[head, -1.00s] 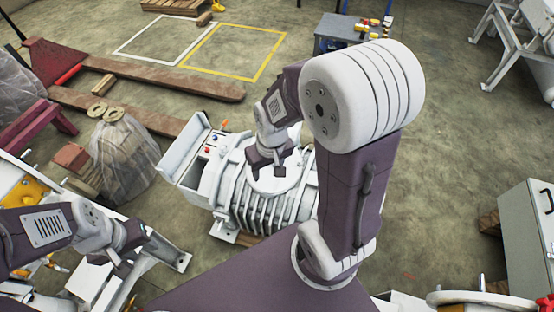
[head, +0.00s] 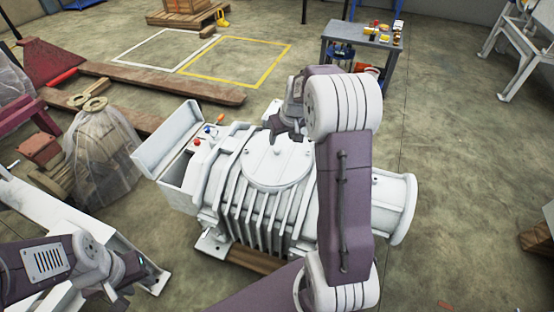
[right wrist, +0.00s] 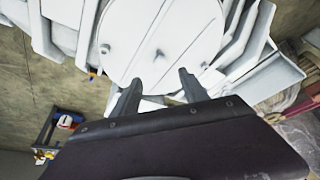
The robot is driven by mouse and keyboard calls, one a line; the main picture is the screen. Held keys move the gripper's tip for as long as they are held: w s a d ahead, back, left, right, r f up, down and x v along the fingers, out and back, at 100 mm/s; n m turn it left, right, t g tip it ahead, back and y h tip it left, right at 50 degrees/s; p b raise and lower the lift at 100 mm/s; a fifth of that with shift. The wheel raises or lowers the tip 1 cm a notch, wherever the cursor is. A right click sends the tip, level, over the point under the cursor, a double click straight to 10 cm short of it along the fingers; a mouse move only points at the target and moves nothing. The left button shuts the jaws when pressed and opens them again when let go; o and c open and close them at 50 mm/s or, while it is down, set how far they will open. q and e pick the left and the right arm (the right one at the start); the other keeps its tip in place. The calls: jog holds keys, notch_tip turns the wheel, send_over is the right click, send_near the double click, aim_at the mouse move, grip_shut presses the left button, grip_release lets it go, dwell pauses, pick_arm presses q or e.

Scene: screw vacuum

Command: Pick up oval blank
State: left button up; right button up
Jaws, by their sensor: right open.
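The oval blank (head: 272,165) is a white, flat, rounded cover with small knobs. It lies on top of the white ribbed vacuum machine (head: 258,215). In the right wrist view the blank (right wrist: 160,38) fills the top middle. My right gripper (head: 285,130) is at the blank's far edge in the head view. In the right wrist view its two fingers (right wrist: 158,88) are apart with nothing held between them, and their tips are near the blank's rim; I cannot tell whether they touch it. My left gripper (head: 135,268) is at the lower left, away from the blank, its jaws unclear.
An open control box (head: 180,150) with small buttons adjoins the machine's left side. A wrapped bundle (head: 103,155) stands left of it. A grey table (head: 362,38) with small items is at the back.

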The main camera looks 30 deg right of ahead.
aim_at(278, 148)
jog(key=b+x, duration=0.1)
jog(key=x, duration=0.2)
jog(key=shift+f, duration=0.2)
jog(key=shift+w+f, duration=0.1)
jog(key=b+x, duration=0.3)
jog(key=x, duration=0.1)
jog(key=shift+a+f+b, duration=0.1)
jog(key=shift+f+b, duration=0.2)
jog(key=shift+f, duration=0.05)
jog(key=shift+w+f, duration=0.15)
jog(key=shift+f, duration=0.15)
jog(key=shift+r, duration=0.2)
grip_shut()
